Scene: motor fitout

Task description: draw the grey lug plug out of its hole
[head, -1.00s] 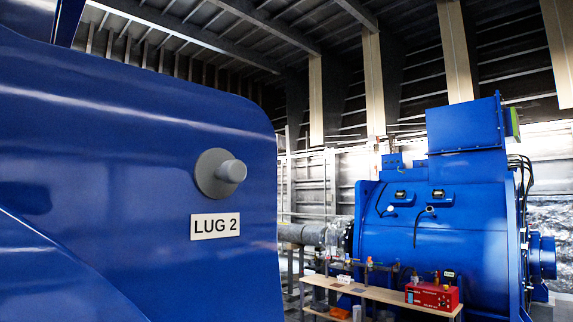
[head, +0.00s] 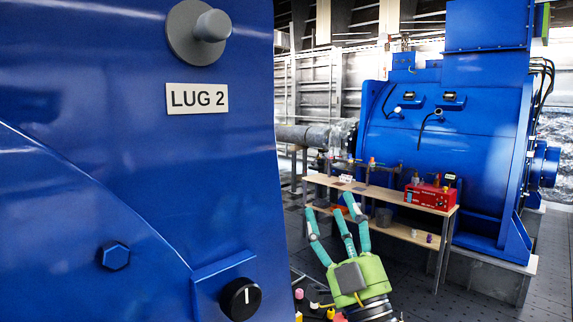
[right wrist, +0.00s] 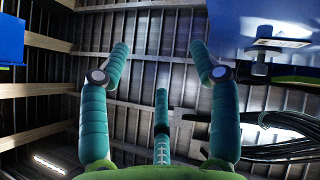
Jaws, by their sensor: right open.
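The grey lug plug (head: 212,26) sticks out of a round grey collar (head: 184,38) on the blue housing, above the plate marked LUG 2 (head: 197,98). It sits in its hole, and the hole is hidden behind it. My right gripper (head: 334,213), with a green palm and teal fingers, is low and to the right of the housing, well apart from the plug. Its fingers are spread, point upward and hold nothing. They also show in the right wrist view (right wrist: 158,72) against the roof. My left gripper is not in view.
A black knob (head: 240,298) and a blue hex bolt (head: 115,255) sit low on the housing. A wooden bench (head: 388,193) with a red box (head: 431,196) stands behind my right gripper, before a large blue machine (head: 455,140). Small coloured items lie near the bottom edge.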

